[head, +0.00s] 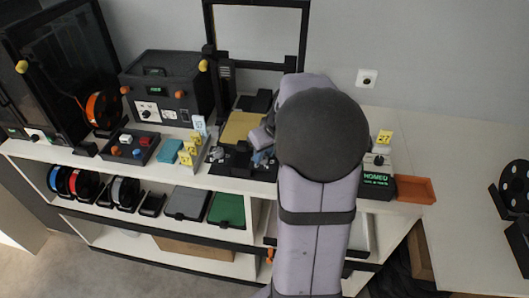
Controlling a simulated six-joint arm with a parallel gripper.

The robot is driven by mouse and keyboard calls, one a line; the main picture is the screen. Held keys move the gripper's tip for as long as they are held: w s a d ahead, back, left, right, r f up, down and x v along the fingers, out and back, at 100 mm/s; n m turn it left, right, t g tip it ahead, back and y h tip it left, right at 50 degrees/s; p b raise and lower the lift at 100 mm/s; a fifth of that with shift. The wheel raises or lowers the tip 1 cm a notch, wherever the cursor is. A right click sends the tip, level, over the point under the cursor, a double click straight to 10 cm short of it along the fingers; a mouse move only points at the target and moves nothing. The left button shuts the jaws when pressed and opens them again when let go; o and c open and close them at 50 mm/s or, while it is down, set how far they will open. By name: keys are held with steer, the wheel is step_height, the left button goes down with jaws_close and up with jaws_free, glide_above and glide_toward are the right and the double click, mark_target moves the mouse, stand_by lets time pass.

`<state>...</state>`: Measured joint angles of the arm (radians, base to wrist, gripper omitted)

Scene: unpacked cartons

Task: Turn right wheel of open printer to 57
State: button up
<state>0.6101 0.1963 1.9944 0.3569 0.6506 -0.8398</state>
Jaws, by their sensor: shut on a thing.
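The open printer has a tall black frame (258,5) and a tan bed plate (240,126) above dark parts on the white bench. My gripper (262,156) is at the front right of this printer, just below the bed, shut on what appears to be the right wheel. My thick lilac arm with its dark round joint covers most of the gripper and the printer's right side. The wheel itself is too small and hidden to make out, and I cannot read its setting. A controller box (376,176) right of my arm shows green "HOMED" text, with a yellow tag (384,138) above it.
An orange tray (414,189) lies right of the controller.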

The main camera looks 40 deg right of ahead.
steer(key=m+p, duration=0.1)
steer(key=m, duration=0.1)
steer(key=m+h+p, duration=0.1)
steer(key=shift+w+a+r+m+h+p, duration=0.1)
steer(key=shift+a+r+m+h+p, duration=0.1)
steer(key=shift+m+h+p, duration=0.15)
steer(key=shift+f+m+h+p, duration=0.1)
steer(key=shift+m+h+p, duration=0.25)
steer(key=shift+m, duration=0.5)
steer(key=o, duration=1)
steer(key=shift+b+v, duration=0.65)
steer(key=shift+v, duration=3)
steer(key=shift+w+g, duration=0.1)
steer(key=shift+g, duration=0.2)
